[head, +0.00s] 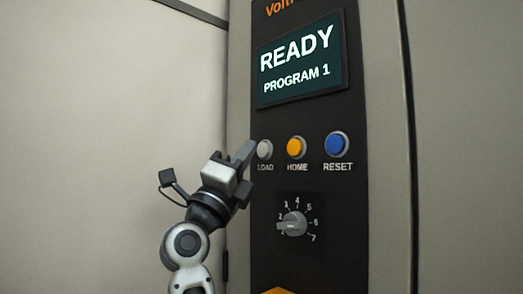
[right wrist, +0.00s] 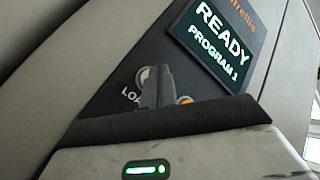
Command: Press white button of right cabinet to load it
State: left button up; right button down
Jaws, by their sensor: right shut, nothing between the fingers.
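The cabinet's black control panel (head: 330,190) fills the middle of the head view. The white button (head: 265,150), labelled LOAD, is at the left of a row of buttons. It also shows in the right wrist view (right wrist: 144,73), partly hidden behind my fingers. My right gripper (head: 248,150) is shut and empty, its fingertips just left of and at the white button. In the right wrist view the closed fingers (right wrist: 158,76) overlap the button's lower right edge. I cannot tell whether they touch it. My left gripper is not in view.
A yellow HOME button (head: 296,147) and a blue RESET button (head: 337,145) sit to the right. A numbered dial (head: 292,223) is below. The screen (head: 301,61) above reads READY, PROGRAM 1. Plain beige cabinet surfaces flank the panel.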

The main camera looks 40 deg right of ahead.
jog(key=shift+d, duration=0.2)
jog(key=shift+d, duration=0.3)
jog(key=shift+d+p, duration=0.35)
jog(key=shift+p, duration=0.1)
dwell(0.7)
jog(key=shift+a, duration=0.75)
jog(key=a, duration=0.5)
jog(key=shift+s, duration=0.2)
dwell(0.3)
dwell(0.9)
